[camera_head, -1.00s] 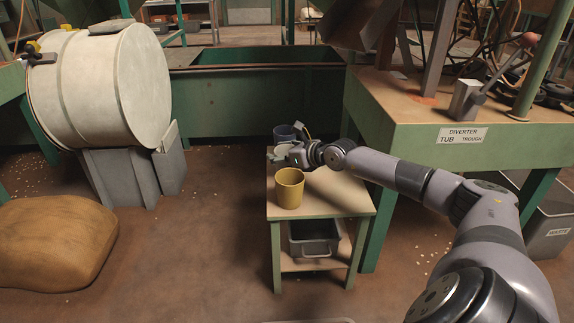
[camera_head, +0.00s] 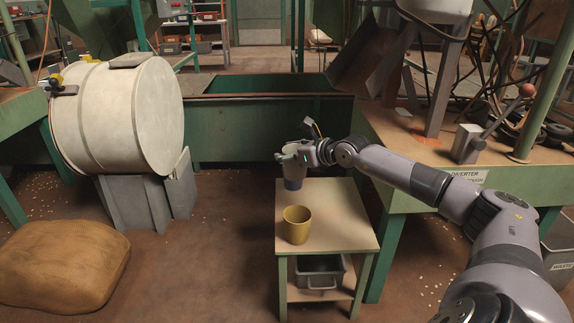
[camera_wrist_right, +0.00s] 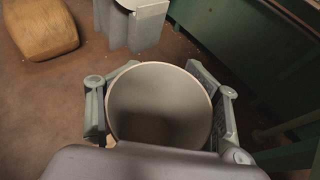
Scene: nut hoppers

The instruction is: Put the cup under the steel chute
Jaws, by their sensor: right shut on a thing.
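In the right wrist view the fingers close around both sides of the cup (camera_wrist_right: 160,105). Its pale grey mouth is open and its inside looks empty. The cup is upright in the head view; its exact height over the table is hard to tell. A tilted, brownish metal chute (camera_head: 362,68) hangs at the upper right, perhaps the steel chute. My left gripper is not in view.
A yellow cup (camera_head: 297,225) stands on the small table (camera_head: 340,220), nearer than the held cup. A green tub (camera_head: 230,125) lies behind. A white drum (camera_head: 120,115) and a sack (camera_head: 62,265) are at left. The diverter bench (camera_head: 415,190) is at right.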

